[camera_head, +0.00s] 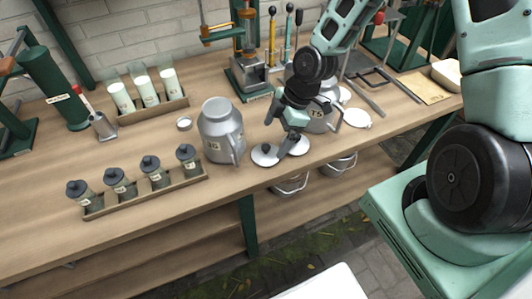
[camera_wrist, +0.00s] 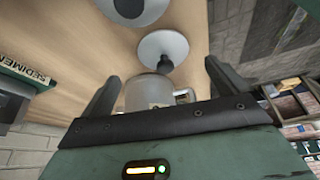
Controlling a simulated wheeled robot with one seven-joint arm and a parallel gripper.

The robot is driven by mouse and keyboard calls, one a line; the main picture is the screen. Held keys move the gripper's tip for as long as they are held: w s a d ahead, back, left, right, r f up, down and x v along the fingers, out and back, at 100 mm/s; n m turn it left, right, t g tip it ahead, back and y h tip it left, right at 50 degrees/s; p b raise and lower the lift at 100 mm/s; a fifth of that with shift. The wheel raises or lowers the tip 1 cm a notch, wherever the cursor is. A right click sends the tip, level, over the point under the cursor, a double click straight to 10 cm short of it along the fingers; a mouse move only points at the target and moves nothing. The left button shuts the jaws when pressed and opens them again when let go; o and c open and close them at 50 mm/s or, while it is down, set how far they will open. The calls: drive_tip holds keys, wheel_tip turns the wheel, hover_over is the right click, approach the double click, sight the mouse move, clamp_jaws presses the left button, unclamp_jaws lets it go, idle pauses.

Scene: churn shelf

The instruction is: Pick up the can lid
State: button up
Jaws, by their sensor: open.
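In the wrist view a pale lid with a dark knob (camera_wrist: 164,46) shows beyond and between my two fingers (camera_wrist: 158,75). Nothing is held between the fingers. I cannot tell which of the two lids it is. A grey can with a label (camera_head: 221,130) stands upright just left of my gripper.
Another labelled can (camera_head: 318,116) stands behind my gripper, with a pale disc (camera_head: 357,118) to its right. A rack of dark-capped jars (camera_head: 146,190) lies left along the front. Metal pails (camera_head: 290,184) sit below the bench. The bench between rack and back tray is mostly clear.

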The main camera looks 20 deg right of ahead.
sight(269, 148)
drive_tip(key=shift+s+p+x, duration=0.1)
drive_tip(key=shift+p+x, duration=0.2)
drive_tip(key=shift+x, duration=1.15)
drive_tip(key=shift+s+p+x, duration=0.15)
drive_tip(key=shift+p+x, duration=0.1)
drive_tip(key=shift+x, duration=1.2)
drive_tip(key=shift+r, duration=0.1)
drive_tip(key=c, duration=1.1)
